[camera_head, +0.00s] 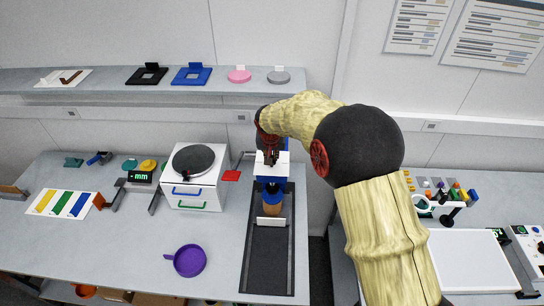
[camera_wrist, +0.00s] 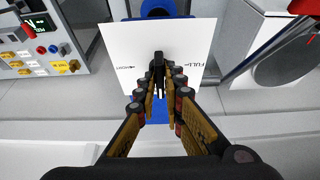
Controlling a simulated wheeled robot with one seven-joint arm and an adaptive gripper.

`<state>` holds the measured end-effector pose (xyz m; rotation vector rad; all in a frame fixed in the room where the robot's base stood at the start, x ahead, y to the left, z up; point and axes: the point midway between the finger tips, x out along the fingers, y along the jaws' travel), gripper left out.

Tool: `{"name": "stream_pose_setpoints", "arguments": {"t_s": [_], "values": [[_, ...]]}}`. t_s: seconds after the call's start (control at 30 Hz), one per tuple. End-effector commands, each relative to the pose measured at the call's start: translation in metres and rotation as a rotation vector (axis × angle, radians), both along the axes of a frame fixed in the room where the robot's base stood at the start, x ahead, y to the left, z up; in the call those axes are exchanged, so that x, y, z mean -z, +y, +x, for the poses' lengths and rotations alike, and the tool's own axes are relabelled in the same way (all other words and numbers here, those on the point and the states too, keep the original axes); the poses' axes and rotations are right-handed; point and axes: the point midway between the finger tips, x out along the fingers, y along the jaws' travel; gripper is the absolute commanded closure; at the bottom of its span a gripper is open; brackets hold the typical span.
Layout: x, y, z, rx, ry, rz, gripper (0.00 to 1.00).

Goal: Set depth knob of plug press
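The plug press (camera_head: 283,171) is a blue unit with a white top plate, at the back end of a black track on the bench. In the wrist view its white plate (camera_wrist: 195,45) carries the word "FULL" on the right and unreadable print on the left. The black depth knob (camera_wrist: 158,62) stands up from the plate's middle and appears as a narrow bar. My gripper (camera_wrist: 160,78) reaches down over the plate, with its fingertips close on both sides of the knob and seemingly against it. In the head view my gripper (camera_head: 269,157) partly hides the plate.
A white cabinet with a round dark plate (camera_head: 194,158) stands left of the press. The black track (camera_head: 268,262) runs forward, with a brown cylinder (camera_head: 272,207) above its back end. A purple pan (camera_head: 189,260) lies on the left bench. A shelf (camera_head: 110,80) runs behind.

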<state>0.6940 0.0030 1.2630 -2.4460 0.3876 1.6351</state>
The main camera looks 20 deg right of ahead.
Motion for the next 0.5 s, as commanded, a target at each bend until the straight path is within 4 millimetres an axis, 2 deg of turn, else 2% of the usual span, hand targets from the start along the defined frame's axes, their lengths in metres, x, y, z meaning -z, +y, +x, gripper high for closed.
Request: {"name": "stream_pose_setpoints", "arguments": {"t_s": [0.13,0.5], "values": [[-0.0002,0.0001,0.0,0.0,0.0,0.0,1.0],[-0.0002,0.0001,0.0,-0.001,0.0,0.001,1.0]]}}
